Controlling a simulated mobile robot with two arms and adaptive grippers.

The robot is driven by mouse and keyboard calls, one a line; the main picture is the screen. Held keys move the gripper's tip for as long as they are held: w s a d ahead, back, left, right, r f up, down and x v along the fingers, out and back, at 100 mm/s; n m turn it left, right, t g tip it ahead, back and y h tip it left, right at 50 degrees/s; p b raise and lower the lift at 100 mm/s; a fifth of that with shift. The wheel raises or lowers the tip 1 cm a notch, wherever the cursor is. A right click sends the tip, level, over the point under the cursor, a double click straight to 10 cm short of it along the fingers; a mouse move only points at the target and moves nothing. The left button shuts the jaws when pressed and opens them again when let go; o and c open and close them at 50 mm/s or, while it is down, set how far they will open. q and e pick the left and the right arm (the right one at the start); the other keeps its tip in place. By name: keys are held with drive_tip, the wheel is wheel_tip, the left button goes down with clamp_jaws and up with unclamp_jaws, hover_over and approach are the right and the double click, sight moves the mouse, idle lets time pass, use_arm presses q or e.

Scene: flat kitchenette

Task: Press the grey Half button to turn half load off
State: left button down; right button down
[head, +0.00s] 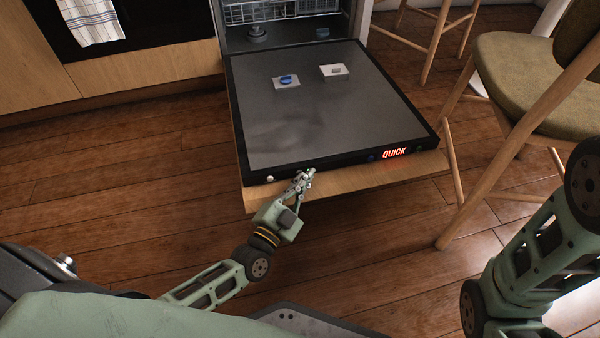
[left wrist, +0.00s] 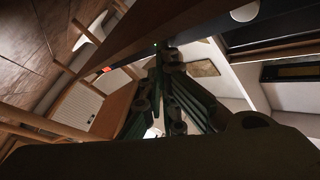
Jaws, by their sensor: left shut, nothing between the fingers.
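The dishwasher door (head: 330,105) is folded down open, with a dark control strip along its near edge. A red display (head: 394,153) on the strip reads QUICK. I cannot make out a grey Half button; my left gripper covers part of the strip. My left gripper (head: 303,176) is shut and empty, with its fingertips at the strip's edge left of the display; I cannot tell whether they touch. In the left wrist view the closed fingers (left wrist: 163,50) point at the door's edge, near a small green light (left wrist: 156,44). My right gripper is out of view.
A light round knob (head: 270,178) is at the strip's left end. A blue tablet (head: 286,79) and a pale block (head: 334,70) lie on the door. A dish rack (head: 275,10) is behind. A chair (head: 525,75) stands to the right.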

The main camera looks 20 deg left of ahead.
use_arm(q)
drive_tip(key=shift+w+a, duration=0.15)
idle(0.5)
drive_tip(key=shift+s+d+r+p, duration=0.1)
drive_tip(key=shift+s+d+p, duration=0.2)
drive_tip(key=shift+s+p, duration=0.15)
drive_tip(key=shift+s+d, duration=0.2)
drive_tip(key=shift+s, duration=0.05)
drive_tip(key=shift+s, duration=0.1)
